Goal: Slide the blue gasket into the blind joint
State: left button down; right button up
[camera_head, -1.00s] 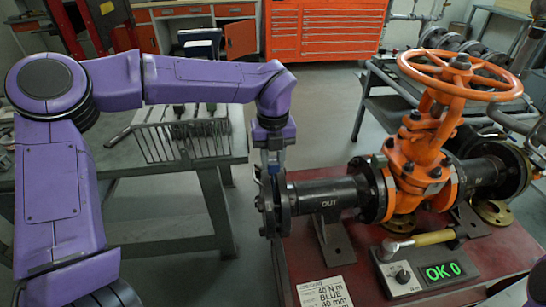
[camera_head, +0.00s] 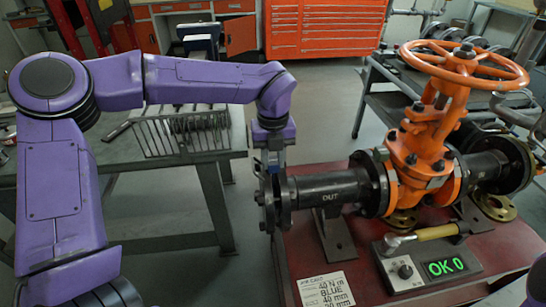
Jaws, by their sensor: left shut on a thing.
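My left gripper (camera_head: 273,164) points straight down over the blind joint (camera_head: 267,211) at the left end of the black pipe. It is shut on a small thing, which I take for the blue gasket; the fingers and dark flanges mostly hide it. The joint shows two dark flange discs close together, with a narrow gap between them. I cannot tell how deep the gasket sits in the gap. My right gripper is out of view.
The black pipe (camera_head: 330,190) leads right to the orange gate valve (camera_head: 415,160) with its handwheel (camera_head: 465,64). On the red bench top (camera_head: 370,283) are a torque box reading OK 0 (camera_head: 430,265), a wrench (camera_head: 430,235) and a job card (camera_head: 325,289). A wire rack (camera_head: 180,135) stands behind left.

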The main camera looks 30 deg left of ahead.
pick_arm(q)
jog(key=c, duration=0.7)
grip_release()
jog(key=shift+f, duration=0.1)
jog(key=shift+c, duration=0.2)
notch_tip(320, 180, up, 11)
jog(key=shift+f, duration=0.2)
